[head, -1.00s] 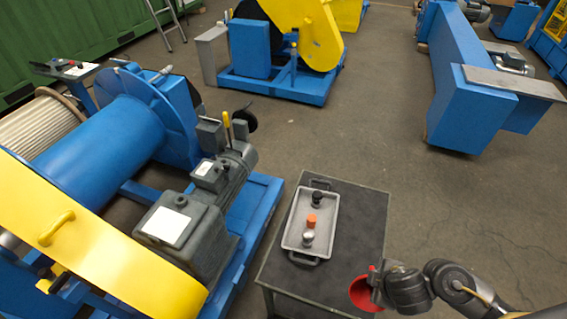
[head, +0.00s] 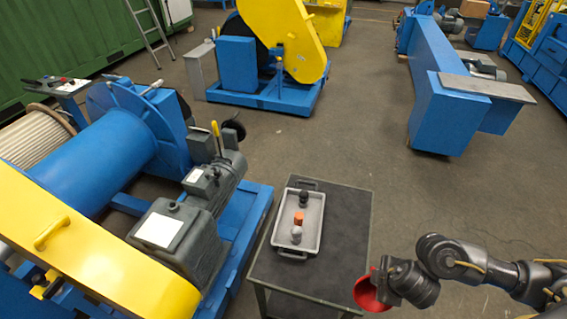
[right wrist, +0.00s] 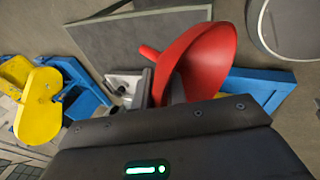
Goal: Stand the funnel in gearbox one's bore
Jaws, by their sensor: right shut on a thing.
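The red funnel (head: 370,293) is held in my right gripper (head: 384,281), off the right side of the dark cart. In the right wrist view the funnel (right wrist: 203,58) has its wide mouth towards the upper right and its narrow spout pointing left, so it is tilted. My right gripper is shut on it; the hold itself is partly hidden. A grey gearbox (head: 178,240) with a white label and a small round fitting (head: 174,206) on top stands on the blue frame at left, apart from the funnel. I cannot tell whether that fitting is the bore. My left gripper is not in view.
The dark cart (head: 345,235) stands between the gearbox and my right arm. On it a grey tray (head: 317,222) holds a black, an orange and a pale small part. A yellow guard (head: 100,255) lies left of the gearbox. Floor beyond the cart is clear.

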